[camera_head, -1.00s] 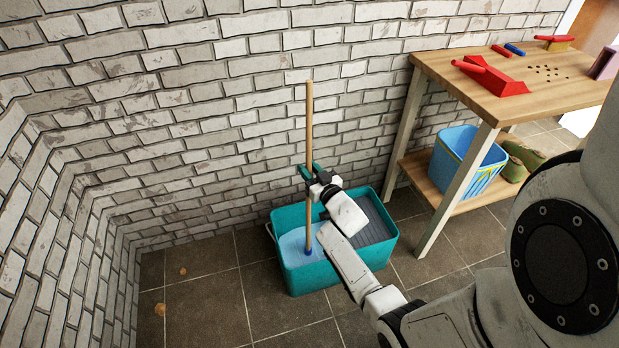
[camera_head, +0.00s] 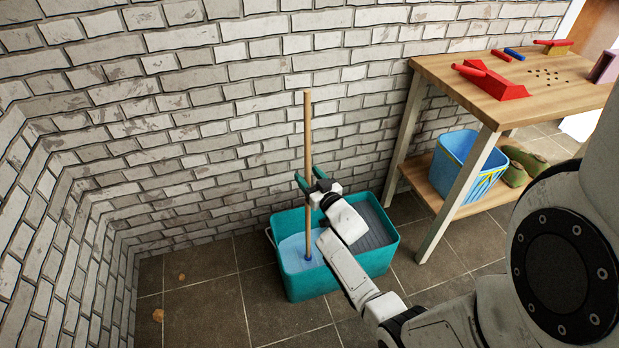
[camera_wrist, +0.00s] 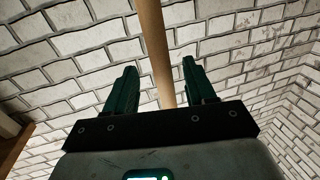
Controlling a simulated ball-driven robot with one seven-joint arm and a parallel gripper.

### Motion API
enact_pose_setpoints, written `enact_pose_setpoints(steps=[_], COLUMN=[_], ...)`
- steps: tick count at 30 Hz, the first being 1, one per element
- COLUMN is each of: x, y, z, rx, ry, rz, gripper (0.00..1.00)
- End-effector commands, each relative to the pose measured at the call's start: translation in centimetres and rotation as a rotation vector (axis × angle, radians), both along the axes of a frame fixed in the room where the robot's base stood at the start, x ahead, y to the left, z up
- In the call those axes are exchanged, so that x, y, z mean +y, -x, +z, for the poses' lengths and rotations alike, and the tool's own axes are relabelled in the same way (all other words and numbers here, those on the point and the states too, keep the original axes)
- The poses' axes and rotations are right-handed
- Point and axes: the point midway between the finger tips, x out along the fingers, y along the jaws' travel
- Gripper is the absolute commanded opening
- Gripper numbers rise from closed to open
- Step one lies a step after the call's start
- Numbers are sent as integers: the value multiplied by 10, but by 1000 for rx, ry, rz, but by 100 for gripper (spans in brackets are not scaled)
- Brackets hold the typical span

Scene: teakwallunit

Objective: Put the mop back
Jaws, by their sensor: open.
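The mop's wooden handle (camera_head: 308,150) stands nearly upright, its lower end inside the teal bucket (camera_head: 310,288), in the light-blue left compartment. The mop head is hidden in the bucket. My gripper (camera_head: 309,178) is at about mid-handle, above the bucket. In the wrist view, my gripper (camera_wrist: 160,75) is open, with the handle (camera_wrist: 153,40) passing between its two green fingers. Gaps show on both sides of the handle, so the fingers do not appear to clamp it.
A wooden workbench (camera_head: 440,72) stands at the right with red-handled tools (camera_head: 495,82) on top. A blue basket (camera_head: 465,165) and green shoes (camera_head: 527,160) rest on its lower shelf. A brick wall (camera_head: 200,110) is close behind the bucket.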

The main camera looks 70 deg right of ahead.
Motion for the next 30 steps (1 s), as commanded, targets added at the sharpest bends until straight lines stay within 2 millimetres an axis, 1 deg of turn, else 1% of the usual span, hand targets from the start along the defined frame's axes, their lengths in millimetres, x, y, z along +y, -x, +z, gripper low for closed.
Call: enact_pose_setpoints(steps=[2,5,15,19,24,28,30], x=[1,8,50,62,70,73,75], y=[2,12,66,82,94,92,88], z=[3,4,5,5,4,5,5], rx=[0,1,1,0,1,27,67], ry=[-1,-3,-3,-2,0,-11,-25], rz=[-1,-4,-1,0,0,-15,-35], gripper=[55,55,55,55,55,55,55])
